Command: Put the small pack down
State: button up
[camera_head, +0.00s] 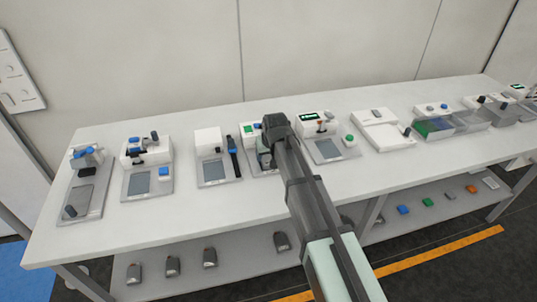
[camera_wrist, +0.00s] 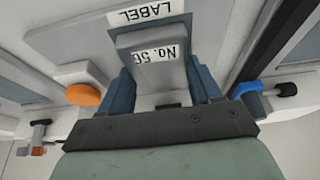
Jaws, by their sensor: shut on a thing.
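The small pack (camera_wrist: 150,41), a grey block with a white "No. 56" label, sits between the two blue-grey fingers of my gripper (camera_wrist: 163,82) in the wrist view. My gripper is shut on it. Beyond the pack is a grey plate with a white "LABEL" strip (camera_wrist: 146,16); I cannot tell whether the pack touches it. In the head view my gripper (camera_head: 267,156) is over a device in the middle of the white bench (camera_head: 185,206), and my arm hides part of that device. The pack cannot be made out there.
Devices with grey plates stand on both sides, such as one with a dark upright part (camera_head: 233,157) at left and one with a green display (camera_head: 310,115) at right. An orange knob (camera_wrist: 86,94) and a blue knob (camera_wrist: 248,88) flank my fingers. The lower shelf (camera_head: 245,265) holds several small items.

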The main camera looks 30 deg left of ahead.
jog(key=o, duration=1.3)
jog(key=shift+c, duration=0.2)
jog(key=v, duration=1.2)
jog(key=shift+r, duration=0.1)
